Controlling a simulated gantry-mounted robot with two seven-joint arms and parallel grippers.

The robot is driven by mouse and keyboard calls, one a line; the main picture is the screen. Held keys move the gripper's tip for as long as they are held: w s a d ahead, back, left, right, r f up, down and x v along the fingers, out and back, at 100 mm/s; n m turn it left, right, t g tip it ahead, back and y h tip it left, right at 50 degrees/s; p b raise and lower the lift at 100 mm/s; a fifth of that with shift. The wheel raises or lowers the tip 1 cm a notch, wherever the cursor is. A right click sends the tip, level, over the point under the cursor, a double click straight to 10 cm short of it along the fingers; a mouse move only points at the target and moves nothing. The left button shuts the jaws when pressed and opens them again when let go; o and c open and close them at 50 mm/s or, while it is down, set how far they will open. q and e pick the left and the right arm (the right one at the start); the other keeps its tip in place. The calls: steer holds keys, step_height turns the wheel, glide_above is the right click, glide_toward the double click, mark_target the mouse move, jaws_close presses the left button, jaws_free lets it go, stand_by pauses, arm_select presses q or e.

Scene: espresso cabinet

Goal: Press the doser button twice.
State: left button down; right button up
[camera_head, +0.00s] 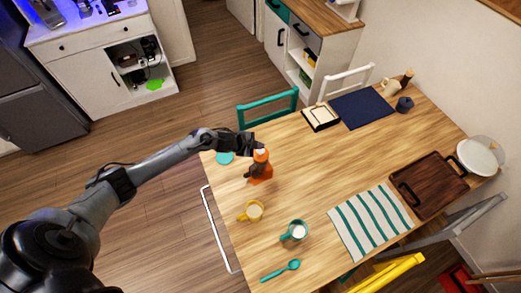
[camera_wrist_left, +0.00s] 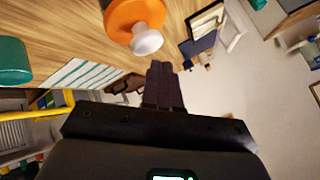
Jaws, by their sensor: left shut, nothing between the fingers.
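The doser (camera_head: 264,168) is orange with a white button (camera_head: 261,152) on top. It stands upright on the wooden table near its left edge. My left gripper (camera_head: 256,147) comes in from the left and is at the button's height or a little above it, very close to it. In the left wrist view, the shut, empty fingers (camera_wrist_left: 161,72) point past the doser (camera_wrist_left: 122,17), and the white button (camera_wrist_left: 147,39) is just above them in the picture. A gap shows there, but I cannot tell its depth. My right gripper is not in view.
A teal disc (camera_head: 225,158) lies left of the doser. A yellow cup (camera_head: 245,213), a teal cup (camera_head: 287,236) and a teal spoon (camera_head: 280,271) are nearer the front. A striped cloth (camera_head: 345,230) and a brown tray (camera_head: 425,207) lie to the right. The table's middle is clear.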

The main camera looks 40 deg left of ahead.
mark_target(258, 152)
arm_select(q)
steer(key=shift+f, duration=0.25)
steer(key=shift+f, duration=0.2)
steer(key=shift+f+b, duration=0.9)
stand_by(0.9)
steer(key=shift+r, duration=0.2)
steer(key=shift+r+p, duration=1.15)
steer(key=shift+p, duration=0.05)
steer(key=shift+r, duration=0.1)
step_height(258, 152, up, 5)
steer(key=p, duration=0.4)
steer(key=shift+p, duration=0.35)
steer(key=shift+s+f, duration=0.1)
steer(key=shift+f, duration=0.1)
